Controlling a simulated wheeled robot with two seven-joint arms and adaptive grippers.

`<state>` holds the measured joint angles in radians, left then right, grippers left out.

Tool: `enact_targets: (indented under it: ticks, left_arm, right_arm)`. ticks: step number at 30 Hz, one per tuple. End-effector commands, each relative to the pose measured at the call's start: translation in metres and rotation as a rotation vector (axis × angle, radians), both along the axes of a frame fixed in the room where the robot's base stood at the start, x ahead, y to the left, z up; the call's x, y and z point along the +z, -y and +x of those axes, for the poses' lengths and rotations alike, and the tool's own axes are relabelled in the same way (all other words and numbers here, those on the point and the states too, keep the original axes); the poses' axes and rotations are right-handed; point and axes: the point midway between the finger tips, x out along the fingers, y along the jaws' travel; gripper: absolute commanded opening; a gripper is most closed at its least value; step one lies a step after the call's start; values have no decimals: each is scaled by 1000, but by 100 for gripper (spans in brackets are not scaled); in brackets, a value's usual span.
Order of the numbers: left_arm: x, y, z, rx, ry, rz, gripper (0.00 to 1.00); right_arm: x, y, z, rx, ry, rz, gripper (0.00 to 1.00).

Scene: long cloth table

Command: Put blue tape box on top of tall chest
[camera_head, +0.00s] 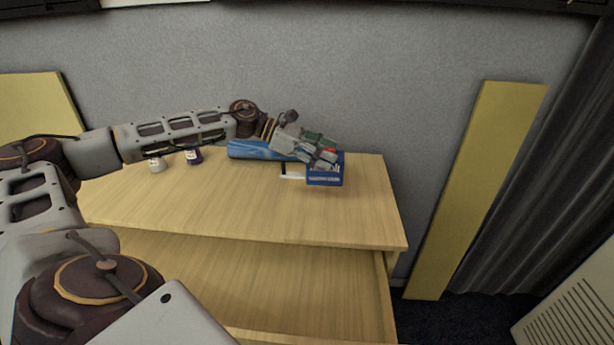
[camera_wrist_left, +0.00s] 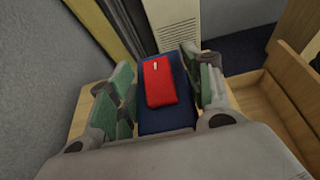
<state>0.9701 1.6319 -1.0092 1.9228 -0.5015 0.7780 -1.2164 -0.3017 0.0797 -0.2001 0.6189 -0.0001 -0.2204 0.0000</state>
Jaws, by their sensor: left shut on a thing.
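The blue tape box (camera_head: 325,179) is at the back right of the wooden chest top (camera_head: 240,210). In the left wrist view the box (camera_wrist_left: 152,120) lies between the green finger pads, with a red item (camera_wrist_left: 160,84) in or on it. My left gripper (camera_head: 318,154) reaches over the box from the left and is shut on it. The fingers hide part of the box. I cannot tell whether its underside touches the chest top. My right gripper is not in view.
A blue roll (camera_head: 262,150) lies left of the box, beside a small black-and-white item (camera_head: 292,171). A purple jar (camera_head: 193,156) and a white jar (camera_head: 157,164) stand further left. An open drawer (camera_head: 260,275) juts out below. The front of the top is clear.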

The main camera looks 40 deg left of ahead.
Motion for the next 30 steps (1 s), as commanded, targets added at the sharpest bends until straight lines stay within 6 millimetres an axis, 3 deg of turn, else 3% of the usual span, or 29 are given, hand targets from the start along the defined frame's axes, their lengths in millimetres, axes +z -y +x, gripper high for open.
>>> enact_targets:
  ticks: [12,30]
  left_arm:
    - [-48,0,0,0,0,-1,15]
    - [-64,0,0,1,-1,-2,15]
  right_arm:
    - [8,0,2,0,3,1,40]
    - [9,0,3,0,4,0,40]
